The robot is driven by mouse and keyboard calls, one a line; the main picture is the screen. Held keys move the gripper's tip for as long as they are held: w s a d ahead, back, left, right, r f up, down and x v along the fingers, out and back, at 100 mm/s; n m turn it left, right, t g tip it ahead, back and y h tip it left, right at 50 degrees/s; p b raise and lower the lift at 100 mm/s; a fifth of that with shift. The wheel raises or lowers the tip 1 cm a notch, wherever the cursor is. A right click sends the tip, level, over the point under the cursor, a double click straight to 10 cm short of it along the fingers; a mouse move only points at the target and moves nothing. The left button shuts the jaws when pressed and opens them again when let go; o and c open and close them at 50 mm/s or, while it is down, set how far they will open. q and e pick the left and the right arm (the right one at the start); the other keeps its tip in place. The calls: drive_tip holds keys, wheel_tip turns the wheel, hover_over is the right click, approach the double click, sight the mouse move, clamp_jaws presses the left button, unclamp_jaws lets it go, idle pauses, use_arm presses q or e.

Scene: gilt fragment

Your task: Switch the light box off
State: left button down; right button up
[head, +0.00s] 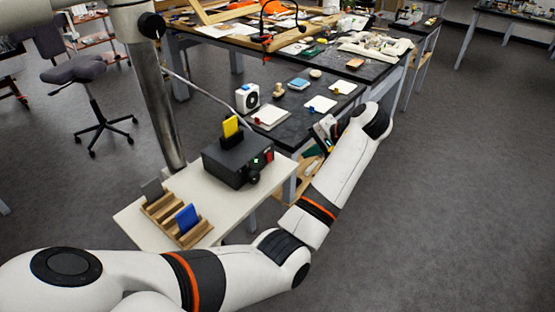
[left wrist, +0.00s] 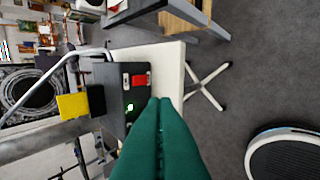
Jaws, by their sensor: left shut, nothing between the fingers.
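The light box (head: 232,163) is a black box on a small white table, with a yellow slide (head: 231,127) standing in its top. Its front has a red switch (head: 269,156), a small lit green lamp (head: 256,161) and a black knob (head: 253,177). The left wrist view also shows the red switch (left wrist: 139,80) and the glowing green lamp (left wrist: 130,107). My left gripper (left wrist: 160,101) has green fingers, shut and empty, in front of the box face. The fingertips appear just below the switch in that view; contact cannot be told. My right gripper is out of view.
A wooden rack (head: 176,217) with a blue and a grey slide stands at the white table's (head: 130,221) front. A grey post rises behind it. A cluttered black workbench (head: 290,128) stands behind the box. Open floor lies to the right.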

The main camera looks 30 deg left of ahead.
sight(269, 158)
use_arm(q)
drive_tip(key=p+x, duration=0.1)
drive_tip(key=x, duration=0.3)
drive_tip(key=a+r+p+x, duration=0.1)
drive_tip(key=x, duration=0.3)
drive_tip(key=p+x, duration=0.1)
drive_tip(key=x, duration=0.3)
drive_tip(key=shift+a, duration=0.35)
drive_tip(key=shift+w+a+f, duration=0.1)
drive_tip(key=shift+a+f, duration=0.05)
drive_tip(key=shift+a, duration=0.35)
